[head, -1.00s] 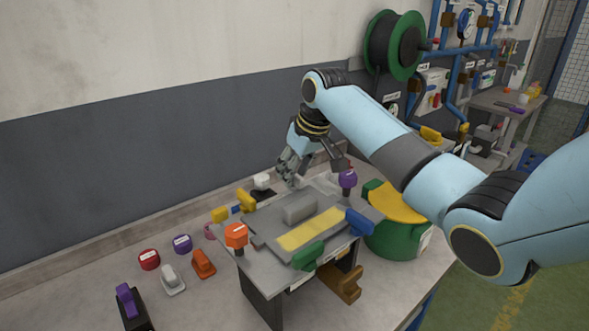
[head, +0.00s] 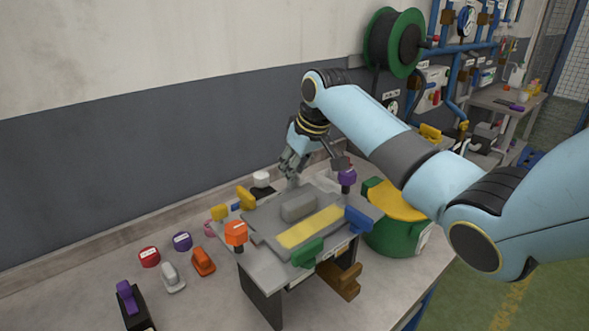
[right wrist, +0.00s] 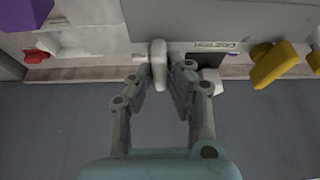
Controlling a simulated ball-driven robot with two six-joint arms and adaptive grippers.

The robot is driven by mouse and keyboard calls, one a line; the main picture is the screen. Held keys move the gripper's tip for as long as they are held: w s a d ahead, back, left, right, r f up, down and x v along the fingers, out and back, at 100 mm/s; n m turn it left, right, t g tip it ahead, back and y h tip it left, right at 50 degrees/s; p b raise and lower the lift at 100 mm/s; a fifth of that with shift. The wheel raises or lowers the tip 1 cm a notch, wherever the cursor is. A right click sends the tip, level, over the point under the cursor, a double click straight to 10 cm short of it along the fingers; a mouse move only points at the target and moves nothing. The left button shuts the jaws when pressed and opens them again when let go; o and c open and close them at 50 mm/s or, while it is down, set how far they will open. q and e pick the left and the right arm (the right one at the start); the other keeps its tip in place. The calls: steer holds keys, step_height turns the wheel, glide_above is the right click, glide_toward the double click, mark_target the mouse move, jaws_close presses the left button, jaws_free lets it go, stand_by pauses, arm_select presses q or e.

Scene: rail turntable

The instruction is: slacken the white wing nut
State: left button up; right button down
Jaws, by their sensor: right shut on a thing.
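The white wing nut (right wrist: 158,62) sits at the edge of the grey plate in the right wrist view, its pale wing pointing toward my palm. My right gripper (right wrist: 165,68) has its fingers on either side of the wing and is shut on it. In the head view my right gripper (head: 292,179) reaches down at the back edge of the raised grey fixture (head: 262,262). The wing nut is hidden there behind the fixture and fingers. My left gripper is not in view.
A yellow handle (right wrist: 275,63) is to the right of my fingers. A purple knob (head: 347,177), orange knob (head: 236,232), blue handle (head: 358,220) and green handle (head: 307,252) stand around the fixture. A green drum (head: 400,236) stands at right. Loose knobs lie at left.

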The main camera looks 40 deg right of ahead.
steer(key=n, duration=0.2)
steer(key=n+y, duration=0.1)
steer(key=n, duration=0.1)
steer(key=shift+d+y, duration=0.15)
steer(key=shift+y, duration=0.15)
steer(key=n+y, duration=0.1)
steer(key=n, duration=0.1)
steer(key=shift+n+g, duration=0.3)
steer(key=shift+g, duration=0.1)
steer(key=shift+w+n+g, duration=0.1)
steer(key=shift+n+g, duration=0.2)
steer(key=shift+n, duration=0.6)
steer(key=n+b, duration=0.1)
steer(key=n, duration=0.1)
steer(key=n+g+y+b, duration=0.1)
steer(key=n+b, duration=0.1)
steer(key=shift+w+f+n+g, duration=0.1)
steer(key=shift+n+g, duration=0.2)
steer(key=shift+n+g+y+b, duration=0.3)
steer(key=shift+n+g+b, duration=0.5)
steer(key=shift+n+b, duration=1.25)
steer(key=shift+n, duration=0.25)
